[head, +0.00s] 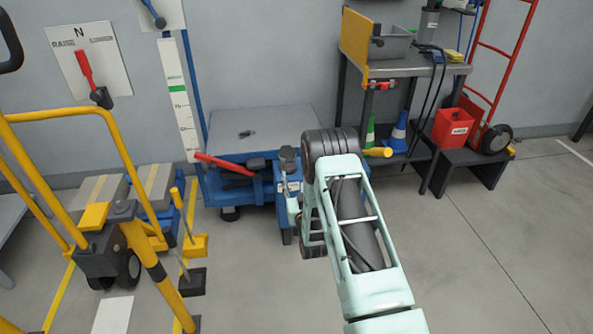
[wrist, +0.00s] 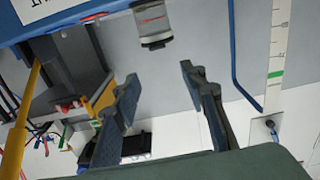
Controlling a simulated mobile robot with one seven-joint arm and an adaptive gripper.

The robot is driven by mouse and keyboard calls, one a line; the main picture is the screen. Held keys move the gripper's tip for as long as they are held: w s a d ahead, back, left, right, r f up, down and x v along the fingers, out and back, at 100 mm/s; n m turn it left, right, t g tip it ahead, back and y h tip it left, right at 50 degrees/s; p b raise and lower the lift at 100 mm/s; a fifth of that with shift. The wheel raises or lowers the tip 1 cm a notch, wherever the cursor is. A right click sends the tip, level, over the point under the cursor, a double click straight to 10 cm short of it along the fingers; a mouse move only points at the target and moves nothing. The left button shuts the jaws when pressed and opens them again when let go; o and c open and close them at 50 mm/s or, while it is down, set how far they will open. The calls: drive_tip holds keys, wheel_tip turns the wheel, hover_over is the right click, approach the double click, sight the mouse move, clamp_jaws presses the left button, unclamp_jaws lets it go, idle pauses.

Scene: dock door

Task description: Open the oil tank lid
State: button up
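In the wrist view, which looks upside down, a small pale cylinder with a red mark (wrist: 151,18) and a dark grey cap (wrist: 156,42) hangs from the top edge beside a blue body; it looks like the oil tank and its lid. In the head view, a dark cap (head: 288,153) on a small pale container (head: 291,186) shows just left of my arm. My gripper (wrist: 159,77) is open and empty, with its two fingers spread and pointing towards the cap, apart from it. In the head view my arm hides most of the gripper.
A blue lift table (head: 255,122) with a red lever (head: 223,162) stands behind the container. Yellow rails (head: 112,150) are at left. A workbench (head: 420,68) with cones and a red bin (head: 453,126) is at right. The right floor is clear.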

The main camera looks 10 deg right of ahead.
sight(290, 161)
drive_tip(key=w+b, duration=0.1)
drive_tip(key=w, duration=0.2)
drive_tip(key=w+f+b, duration=0.1)
drive_tip(key=w, duration=0.2)
drive_tip(key=w+b, duration=0.1)
drive_tip(key=w, duration=0.3)
drive_tip(key=shift+w+f, duration=0.1)
drive_tip(key=shift+f, duration=0.15)
clamp_jaws()
